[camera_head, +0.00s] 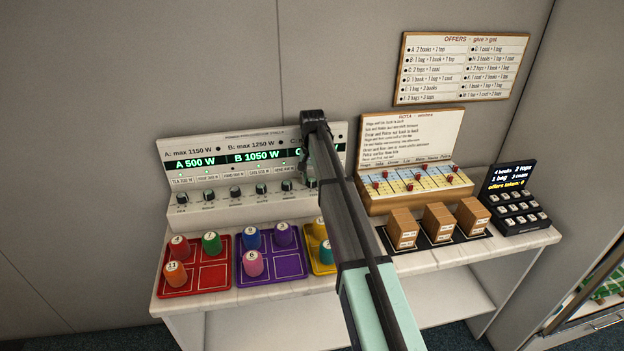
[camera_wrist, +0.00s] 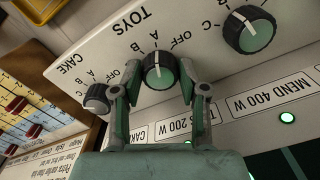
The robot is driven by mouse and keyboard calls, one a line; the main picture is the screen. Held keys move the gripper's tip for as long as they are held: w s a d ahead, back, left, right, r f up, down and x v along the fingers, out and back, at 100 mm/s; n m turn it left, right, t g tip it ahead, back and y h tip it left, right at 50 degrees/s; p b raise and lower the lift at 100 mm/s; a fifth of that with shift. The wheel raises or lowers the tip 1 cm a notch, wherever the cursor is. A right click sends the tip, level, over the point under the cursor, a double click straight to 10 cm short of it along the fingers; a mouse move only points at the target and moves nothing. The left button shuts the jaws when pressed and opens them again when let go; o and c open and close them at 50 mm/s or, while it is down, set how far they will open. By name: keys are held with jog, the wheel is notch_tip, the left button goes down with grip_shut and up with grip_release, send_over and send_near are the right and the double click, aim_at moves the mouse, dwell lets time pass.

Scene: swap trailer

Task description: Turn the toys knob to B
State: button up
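The toys knob (camera_wrist: 159,71) is a dark round knob with a green side and a white pointer line, under the TOYS label in the wrist view. Its line points roughly at the letter A; B is the letter to the left of A. My gripper (camera_wrist: 161,68) has one finger on each side of the knob, drawn in close against it. In the head view my arm and gripper (camera_head: 314,165) hide this knob at the right part of the white control panel (camera_head: 210,145).
The mend knob (camera_wrist: 249,30) is close on the right and the cake knob (camera_wrist: 96,98) close on the left. Red (camera_head: 214,292), purple (camera_head: 291,270) and yellow trays stand below the panel. A wooden rota board (camera_head: 412,138) and small boxes (camera_head: 403,228) stand to the right.

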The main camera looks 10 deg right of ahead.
jog(key=c, duration=0.4)
jog(key=shift+n, duration=0.3)
jog(key=n, duration=0.3)
jog(key=shift+n, duration=2.1)
jog(key=shift+p, duration=0.3)
jog(key=o, duration=1.1)
